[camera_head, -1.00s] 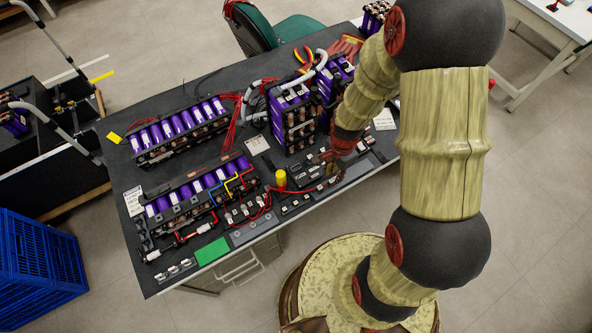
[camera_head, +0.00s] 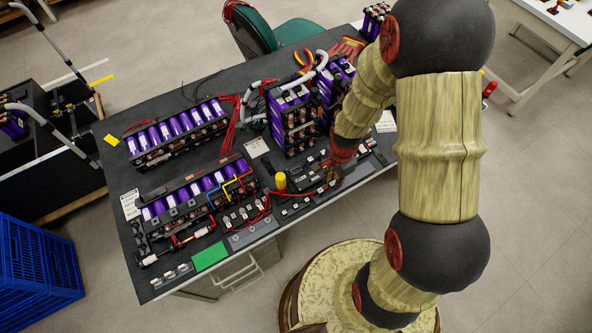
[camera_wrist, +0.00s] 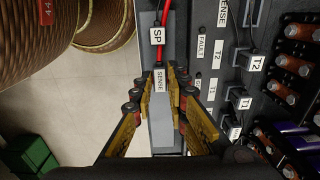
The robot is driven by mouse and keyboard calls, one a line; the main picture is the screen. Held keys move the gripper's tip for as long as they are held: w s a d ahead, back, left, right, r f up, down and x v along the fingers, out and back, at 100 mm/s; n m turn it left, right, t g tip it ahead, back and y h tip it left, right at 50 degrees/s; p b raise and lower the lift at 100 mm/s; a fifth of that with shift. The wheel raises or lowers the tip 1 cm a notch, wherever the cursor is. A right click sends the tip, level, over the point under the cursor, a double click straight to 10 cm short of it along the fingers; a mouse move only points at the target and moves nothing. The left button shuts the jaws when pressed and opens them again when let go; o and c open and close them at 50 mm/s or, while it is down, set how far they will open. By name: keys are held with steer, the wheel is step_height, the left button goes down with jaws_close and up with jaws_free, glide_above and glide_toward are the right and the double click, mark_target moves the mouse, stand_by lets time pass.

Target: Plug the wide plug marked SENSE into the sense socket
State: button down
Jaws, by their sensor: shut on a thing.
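My gripper (camera_wrist: 161,88) is shut on the wide plug marked SENSE (camera_wrist: 160,80), with one yellow-padded finger on each side of it. The plug also carries a red cable with an SP tag (camera_wrist: 157,36). In the head view my gripper (camera_head: 337,175) is low over the right part of the bench, near its front edge, and hides the plug there. A SENSE label (camera_wrist: 222,12) is on the dark panel at the upper right of the wrist view. I cannot tell clearly which opening is the sense socket.
Black plugs tagged T2 (camera_wrist: 257,62) and T1 (camera_wrist: 240,98) stand right of my gripper, near a FAULT label (camera_wrist: 201,46). A yellow cylinder (camera_head: 280,181) stands on the bench (camera_head: 225,85). Purple cell modules (camera_head: 290,100) stand behind. Floor shows left of the grey edge strip.

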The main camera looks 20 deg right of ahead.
mark_target(333, 182)
steer(key=shift+r, duration=0.1)
steer(key=shift+r+p, duration=1.65)
steer(key=shift+r, duration=0.25)
steer(key=shift+r, duration=0.2)
step_height(333, 182, up, 3)
steer(key=p, duration=0.3)
steer(key=shift+r, duration=0.15)
steer(key=shift+w+a, duration=0.1)
steer(key=w+a, duration=0.8)
steer(key=a, duration=0.2)
steer(key=shift+a, duration=0.3)
